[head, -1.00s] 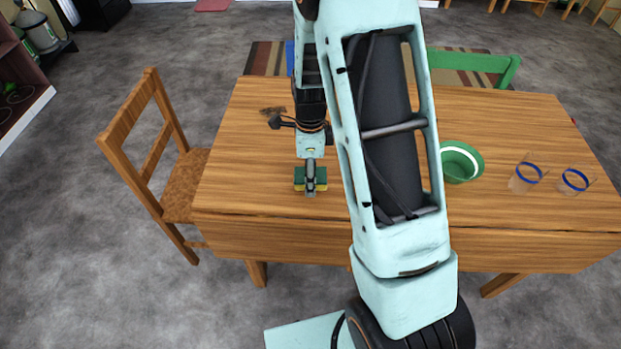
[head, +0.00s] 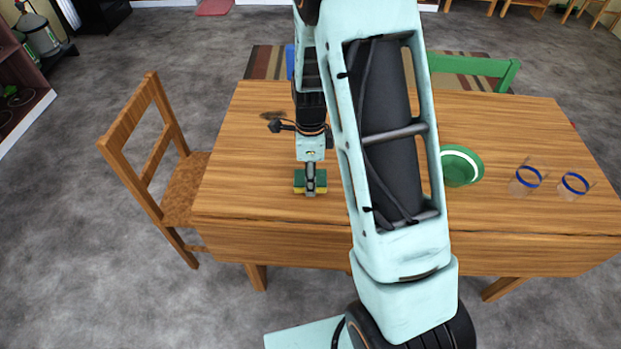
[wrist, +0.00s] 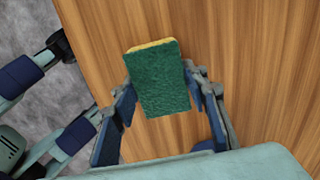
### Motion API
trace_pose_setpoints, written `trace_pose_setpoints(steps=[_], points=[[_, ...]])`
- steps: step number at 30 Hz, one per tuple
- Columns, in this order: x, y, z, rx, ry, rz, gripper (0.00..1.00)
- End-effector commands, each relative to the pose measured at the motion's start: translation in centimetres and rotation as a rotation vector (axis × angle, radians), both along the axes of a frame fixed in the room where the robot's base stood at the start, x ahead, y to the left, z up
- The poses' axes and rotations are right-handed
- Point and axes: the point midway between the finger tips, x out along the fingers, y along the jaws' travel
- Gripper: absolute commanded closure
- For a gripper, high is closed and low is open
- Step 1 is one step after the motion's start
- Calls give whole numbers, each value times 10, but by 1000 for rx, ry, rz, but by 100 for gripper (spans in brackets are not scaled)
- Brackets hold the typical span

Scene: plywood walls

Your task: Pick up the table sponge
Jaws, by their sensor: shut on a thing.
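The sponge is green on one face and yellow on the other. In the head view the sponge (head: 299,182) is at the near left part of the wooden table (head: 250,150), with my gripper (head: 310,188) over its middle. In the wrist view the sponge (wrist: 158,80) sits between the two fingers of my gripper (wrist: 160,98), green face toward the camera and a yellow edge at its far end. My gripper is shut on it. Whether the sponge touches the tabletop or is just above it, I cannot tell.
A green bowl (head: 460,166) and two clear glasses with blue bands (head: 525,179) (head: 573,185) stand on the right of the table. A wooden chair (head: 150,165) is at the left and a green chair (head: 490,68) behind. The tabletop around the sponge is clear.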

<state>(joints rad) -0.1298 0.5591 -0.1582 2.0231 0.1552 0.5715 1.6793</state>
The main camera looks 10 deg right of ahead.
Motion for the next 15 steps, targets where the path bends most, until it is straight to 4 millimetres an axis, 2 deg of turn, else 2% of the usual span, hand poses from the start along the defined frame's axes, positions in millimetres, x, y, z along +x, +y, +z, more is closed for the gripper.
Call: trace_pose_setpoints(steps=[6,8,15], points=[[0,1,31,0,-6,0,75],[-8,3,39,1,-4,2,75],[-45,15,86,1,-7,3,75]])
